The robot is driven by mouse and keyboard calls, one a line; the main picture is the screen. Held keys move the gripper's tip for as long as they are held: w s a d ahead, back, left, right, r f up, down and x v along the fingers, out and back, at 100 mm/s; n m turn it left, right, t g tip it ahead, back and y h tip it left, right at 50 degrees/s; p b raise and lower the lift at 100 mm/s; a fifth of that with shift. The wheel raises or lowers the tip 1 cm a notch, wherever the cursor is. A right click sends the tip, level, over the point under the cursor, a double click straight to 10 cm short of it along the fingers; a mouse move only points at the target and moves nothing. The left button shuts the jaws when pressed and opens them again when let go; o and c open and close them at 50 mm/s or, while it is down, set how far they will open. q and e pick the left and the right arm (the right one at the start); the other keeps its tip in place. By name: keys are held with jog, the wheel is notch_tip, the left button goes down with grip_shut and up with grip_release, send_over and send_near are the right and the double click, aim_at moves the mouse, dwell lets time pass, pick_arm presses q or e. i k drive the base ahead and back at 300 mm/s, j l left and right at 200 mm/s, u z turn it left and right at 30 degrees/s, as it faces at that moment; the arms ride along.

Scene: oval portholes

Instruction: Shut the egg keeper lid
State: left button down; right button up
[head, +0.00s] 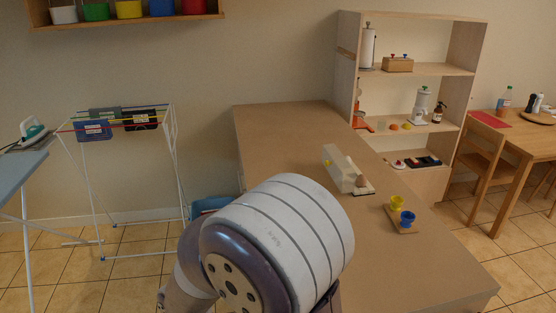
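The egg keeper (343,172) is a pale box on the brown counter, just beyond my arm in the head view. A pale panel that looks like its lid stands raised and tilted. A brown egg (362,181) shows at its near right side. The inside of the keeper is too small to make out. One of my arms fills the lower middle of the view, its large white and purple link close to the camera. Neither gripper can be seen.
A wooden stand with a yellow cup (397,202) and a blue cup (407,217) is right of the keeper. A shelf unit (346,75) stands behind the counter (290,125). A drying rack (173,150) is at left. The counter's far left and front right are clear.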

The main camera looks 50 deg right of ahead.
aim_at(332, 169)
jog(key=i+j+z, duration=0.4)
jog(key=i, duration=0.25)
jog(key=i+j+z, duration=0.4)
jog(key=i+j, duration=0.15)
jog(key=i+z, duration=0.85)
jog(key=i+j+z, duration=0.25)
jog(key=i+z, duration=0.35)
jog(key=z, duration=0.25)
jog(key=i+z, duration=0.15)
jog(key=z, duration=0.3)
jog(key=i+j+z, duration=0.1)
jog(key=z, duration=0.3)
jog(key=i+j+z, duration=0.15)
jog(key=z, duration=0.3)
jog(key=i+j+z, duration=0.1)
jog(key=z, duration=0.3)
